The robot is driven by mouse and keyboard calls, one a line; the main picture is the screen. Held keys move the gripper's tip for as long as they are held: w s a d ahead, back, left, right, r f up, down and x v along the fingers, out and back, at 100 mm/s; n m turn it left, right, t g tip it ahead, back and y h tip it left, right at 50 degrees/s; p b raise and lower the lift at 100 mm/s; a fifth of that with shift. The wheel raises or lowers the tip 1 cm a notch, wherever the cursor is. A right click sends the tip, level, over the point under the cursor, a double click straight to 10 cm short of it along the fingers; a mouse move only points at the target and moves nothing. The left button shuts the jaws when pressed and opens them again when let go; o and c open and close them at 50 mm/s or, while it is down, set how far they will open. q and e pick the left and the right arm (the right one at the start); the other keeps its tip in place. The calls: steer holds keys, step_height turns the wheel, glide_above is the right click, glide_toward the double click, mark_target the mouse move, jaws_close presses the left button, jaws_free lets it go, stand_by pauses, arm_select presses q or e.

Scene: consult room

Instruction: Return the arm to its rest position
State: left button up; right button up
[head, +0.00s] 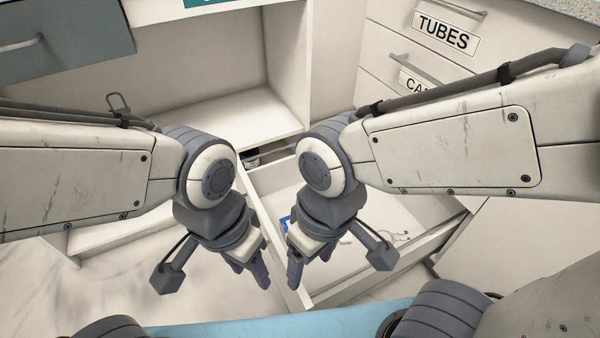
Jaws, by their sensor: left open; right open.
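My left gripper (250,274) hangs at the end of my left arm, left of the middle of the head view, with its fingers pointing down and to the right. It is open and nothing shows between its fingers. My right gripper (308,264) hangs just to the right of it, fingers pointing down. It is open and empty too. Both grippers are close together, in front of and over the near left edge of an open drawer (385,275). My arms hide part of the drawer and its far end.
The open drawer holds a blue item (286,223) and a thin wire-like item (398,238). Closed drawers labelled TUBES (446,33) stand behind at right. An open white shelf (235,122) stands behind at left. A blue surface (270,322) crosses the bottom edge.

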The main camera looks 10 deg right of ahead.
step_height(320, 180, up, 45)
steer(key=p, duration=4.4)
steer(key=shift+r+p, duration=0.2)
steer(key=shift+p, duration=0.1)
